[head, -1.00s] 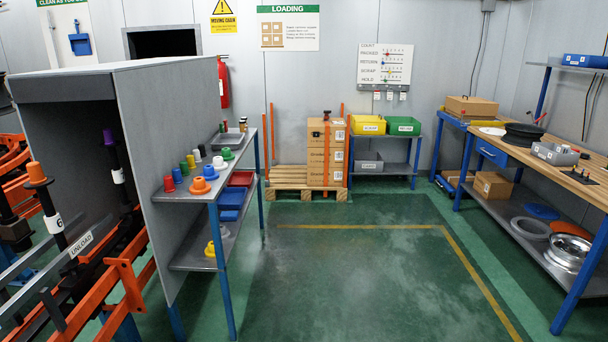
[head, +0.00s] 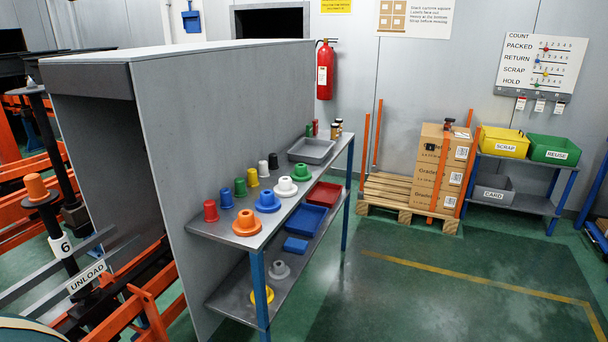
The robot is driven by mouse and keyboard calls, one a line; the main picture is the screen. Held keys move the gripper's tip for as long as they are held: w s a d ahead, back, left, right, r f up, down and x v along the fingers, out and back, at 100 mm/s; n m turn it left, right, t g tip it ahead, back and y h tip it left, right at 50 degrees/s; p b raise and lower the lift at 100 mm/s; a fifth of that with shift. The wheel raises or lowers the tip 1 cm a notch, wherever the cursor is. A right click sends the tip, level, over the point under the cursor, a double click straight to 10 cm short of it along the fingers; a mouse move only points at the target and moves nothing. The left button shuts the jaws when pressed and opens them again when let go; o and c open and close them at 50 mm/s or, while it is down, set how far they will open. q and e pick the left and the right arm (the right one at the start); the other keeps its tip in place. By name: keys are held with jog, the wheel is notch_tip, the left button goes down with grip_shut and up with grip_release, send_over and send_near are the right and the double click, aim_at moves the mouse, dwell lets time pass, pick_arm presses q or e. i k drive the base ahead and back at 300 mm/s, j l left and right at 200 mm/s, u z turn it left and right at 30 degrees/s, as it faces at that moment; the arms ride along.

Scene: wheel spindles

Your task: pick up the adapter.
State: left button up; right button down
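Flanged adapter-like pieces stand on the top of the grey shelf unit (head: 218,230) in the head view: an orange one (head: 247,223) at the near corner, a blue one (head: 268,202) and a white one (head: 286,187) behind it. I cannot tell which one is the task's adapter. Smaller cups, such as a red one (head: 210,211) and a green one (head: 240,187), stand in a row behind them. Neither of my grippers is in view.
A tall grey panel (head: 235,110) borders the shelf's left side. Orange rails and a spindle with an orange top (head: 36,187) are at left. Trays, including a red one (head: 325,193), share the shelf. Green floor (head: 420,265) at right is clear. A pallet (head: 395,190) bears boxes.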

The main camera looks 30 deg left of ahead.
aim_at(285, 187)
jog(key=i+u, duration=0.3)
jog(key=i, duration=0.15)
jog(key=i+l+u, duration=0.25)
jog(key=i, duration=0.15)
jog(key=i+l+u, duration=1.2)
jog(key=k+j, duration=0.05)
jog(key=j, duration=0.05)
